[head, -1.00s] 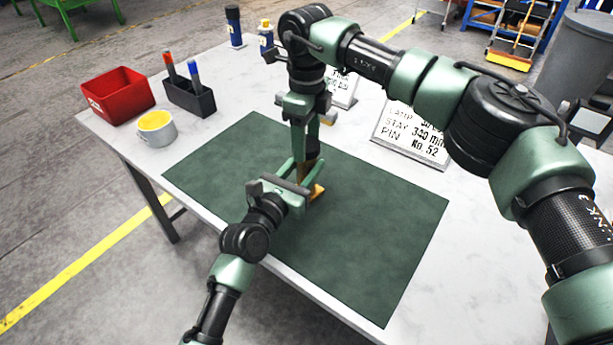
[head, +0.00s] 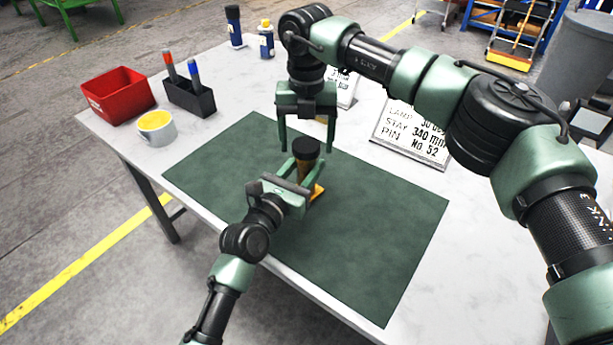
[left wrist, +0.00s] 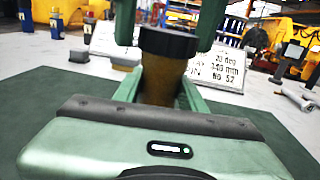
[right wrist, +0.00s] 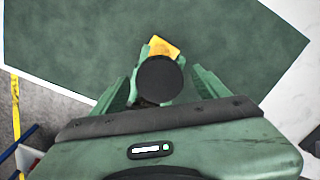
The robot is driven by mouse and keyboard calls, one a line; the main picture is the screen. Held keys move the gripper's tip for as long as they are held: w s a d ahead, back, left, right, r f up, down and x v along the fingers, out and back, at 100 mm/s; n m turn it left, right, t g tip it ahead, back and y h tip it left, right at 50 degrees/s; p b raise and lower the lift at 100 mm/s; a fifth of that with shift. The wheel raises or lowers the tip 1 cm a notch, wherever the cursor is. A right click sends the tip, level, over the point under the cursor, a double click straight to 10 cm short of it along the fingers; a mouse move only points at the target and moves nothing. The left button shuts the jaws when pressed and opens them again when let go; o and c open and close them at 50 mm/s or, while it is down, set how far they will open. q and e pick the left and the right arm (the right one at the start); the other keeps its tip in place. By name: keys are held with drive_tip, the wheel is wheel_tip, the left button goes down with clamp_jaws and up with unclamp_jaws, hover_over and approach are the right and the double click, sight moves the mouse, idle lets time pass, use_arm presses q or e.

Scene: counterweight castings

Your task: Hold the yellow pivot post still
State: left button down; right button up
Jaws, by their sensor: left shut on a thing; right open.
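The yellow pivot post (head: 304,173) stands upright on the green mat, its flat yellow base (head: 317,192) showing beside my left gripper. A round black cap (head: 306,147) sits on its top; it also shows in the left wrist view (left wrist: 167,41) and from above in the right wrist view (right wrist: 160,80). My left gripper (head: 303,177) is shut on the post's body below the cap, one finger on each side. My right gripper (head: 307,140) points down over the post, open, with its fingers apart on both sides of the cap and clear of it.
On the table are a red bin (head: 118,95), a yellow-lined mug (head: 157,128), a black pen holder (head: 190,98), two bottles (head: 266,40) at the back and a lettered sign (head: 412,137). The green mat (head: 370,230) is otherwise bare.

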drive_tip(key=shift+r, duration=2.25)
drive_tip(key=shift+c, duration=0.3)
drive_tip(key=n, duration=0.2)
drive_tip(key=shift+r+n, duration=0.35)
drive_tip(key=shift+n, duration=0.05)
drive_tip(key=n, duration=0.2)
drive_tip(key=r+n, duration=0.1)
drive_tip(key=n, duration=0.5)
drive_tip(key=shift+r, duration=0.4)
drive_tip(key=n, duration=0.2)
drive_tip(key=r+n, duration=0.1)
drive_tip(key=n, duration=0.1)
drive_tip(key=shift+n, duration=0.4)
